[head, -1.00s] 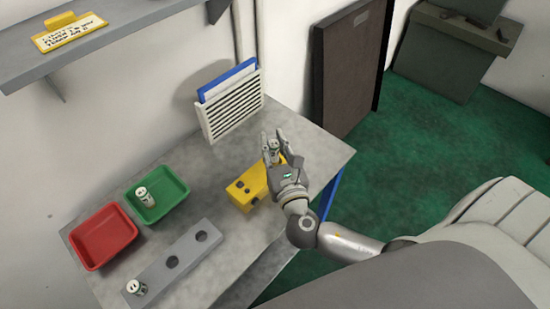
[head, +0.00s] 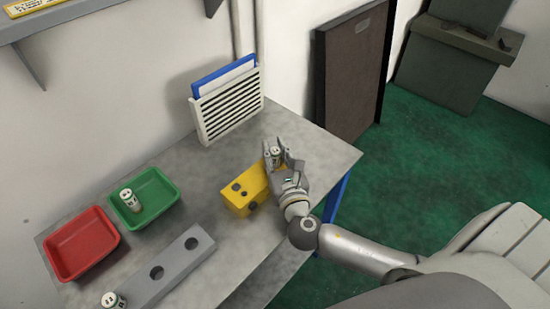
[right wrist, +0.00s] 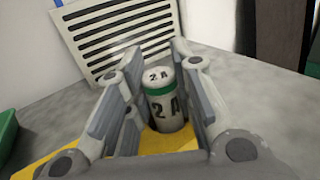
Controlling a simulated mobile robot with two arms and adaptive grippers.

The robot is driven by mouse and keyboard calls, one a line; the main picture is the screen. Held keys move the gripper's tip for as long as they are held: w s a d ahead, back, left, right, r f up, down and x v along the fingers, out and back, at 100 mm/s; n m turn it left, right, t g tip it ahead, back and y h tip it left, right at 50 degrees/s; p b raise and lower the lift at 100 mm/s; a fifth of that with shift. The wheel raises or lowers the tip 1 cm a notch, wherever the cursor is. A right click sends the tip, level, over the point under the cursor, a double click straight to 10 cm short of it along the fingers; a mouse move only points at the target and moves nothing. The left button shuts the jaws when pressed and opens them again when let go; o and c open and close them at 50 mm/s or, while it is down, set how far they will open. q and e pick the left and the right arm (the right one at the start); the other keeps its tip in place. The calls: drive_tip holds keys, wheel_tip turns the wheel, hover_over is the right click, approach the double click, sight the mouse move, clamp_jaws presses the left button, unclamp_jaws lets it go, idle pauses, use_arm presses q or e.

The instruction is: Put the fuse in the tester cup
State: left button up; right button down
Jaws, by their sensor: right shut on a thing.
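My right gripper (head: 277,152) is shut on a fuse (head: 273,155), a white cylinder with a green band. In the right wrist view the fuse (right wrist: 165,98) is upright between the fingers and reads "2 A". The yellow tester block (head: 238,207) stands on the table with dark round openings. The gripper is over or just behind its right end. Yellow also shows below the fuse in the wrist view. Whether the fuse's bottom touches the block is hidden. My left gripper is not in view.
A green tray (head: 174,186) holds another fuse (head: 129,199). A red tray (head: 82,243) looks empty. A grey block (head: 187,247) has two open holes and a fuse (head: 113,300) at its near end. A white slatted rack (head: 230,107) stands behind the gripper.

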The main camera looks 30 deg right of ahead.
idle(0.3)
drive_tip(key=c, duration=1.3)
unclamp_jaws()
drive_tip(key=shift+f, duration=0.1)
drive_tip(key=shift+o, duration=0.2)
drive_tip(key=b+v, duration=0.1)
drive_tip(key=v, duration=0.9)
drive_tip(key=shift+s+a, duration=0.15)
drive_tip(key=shift+s, duration=0.2)
drive_tip(key=shift+s+a, duration=0.1)
drive_tip(key=shift+s, duration=0.55)
